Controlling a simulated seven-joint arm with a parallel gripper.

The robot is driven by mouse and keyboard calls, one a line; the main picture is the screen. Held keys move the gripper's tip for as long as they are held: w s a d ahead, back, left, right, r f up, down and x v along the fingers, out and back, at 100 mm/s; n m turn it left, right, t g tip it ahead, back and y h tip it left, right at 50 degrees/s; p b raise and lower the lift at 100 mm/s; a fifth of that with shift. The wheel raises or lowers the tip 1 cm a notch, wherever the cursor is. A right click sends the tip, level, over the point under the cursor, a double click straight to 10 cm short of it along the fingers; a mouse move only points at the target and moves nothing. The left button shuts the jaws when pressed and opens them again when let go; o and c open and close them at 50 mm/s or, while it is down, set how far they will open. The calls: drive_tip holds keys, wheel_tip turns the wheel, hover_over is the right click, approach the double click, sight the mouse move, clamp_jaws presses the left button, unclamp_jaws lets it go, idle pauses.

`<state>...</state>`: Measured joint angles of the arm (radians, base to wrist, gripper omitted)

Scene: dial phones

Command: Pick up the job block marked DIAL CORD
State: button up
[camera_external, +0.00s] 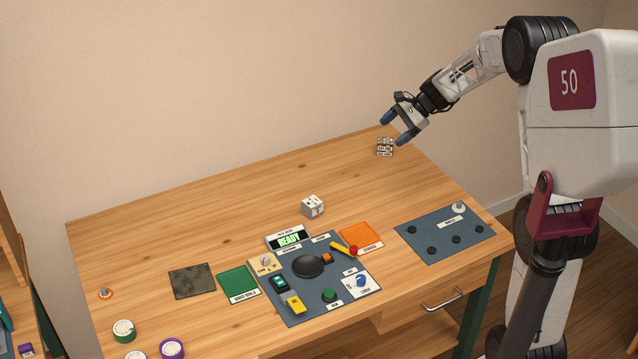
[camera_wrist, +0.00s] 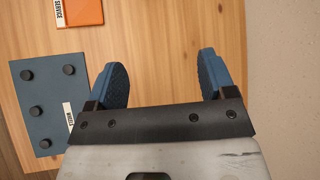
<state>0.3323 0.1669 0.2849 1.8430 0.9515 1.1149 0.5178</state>
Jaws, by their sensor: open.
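A small stack of pale blocks with dark markings (camera_external: 385,147) stands near the far right edge of the table in the external view. The markings are too small to read, so I cannot tell which block says DIAL CORD. My gripper (camera_external: 394,130) is open above the table, close to this stack in the picture; the exact gap is unclear. In the wrist view its two blue fingers (camera_wrist: 163,65) are spread with nothing between them, and the stack does not show there.
A white cube (camera_external: 313,206) stands mid-table. In front are a dark console with a READY display (camera_external: 289,239), an orange SERVICE pad (camera_external: 362,236), a green pad (camera_external: 238,282), and a blue-grey pegged panel (camera_external: 433,240). Spools (camera_external: 124,331) lie front left. The back left is clear.

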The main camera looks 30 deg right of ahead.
drive_tip(key=w+d+f+m+t+y, duration=0.1)
drive_tip(key=w+d+f+m+t, duration=0.1)
drive_tip(key=w+d+f+m, duration=0.4)
drive_tip(key=m+t+y, duration=0.1)
drive_tip(key=m+t, duration=0.2)
approach(385, 145)
drive_tip(key=w+f, duration=0.2)
drive_tip(key=w, duration=0.1)
drive_tip(key=shift+w+a+f, duration=0.1)
drive_tip(key=shift+a+f, duration=0.05)
drive_tip(key=shift+f, duration=0.05)
drive_tip(key=shift+x, duration=1.3)
drive_tip(key=shift+x, duration=2.6)
drive_tip(key=c, duration=1)
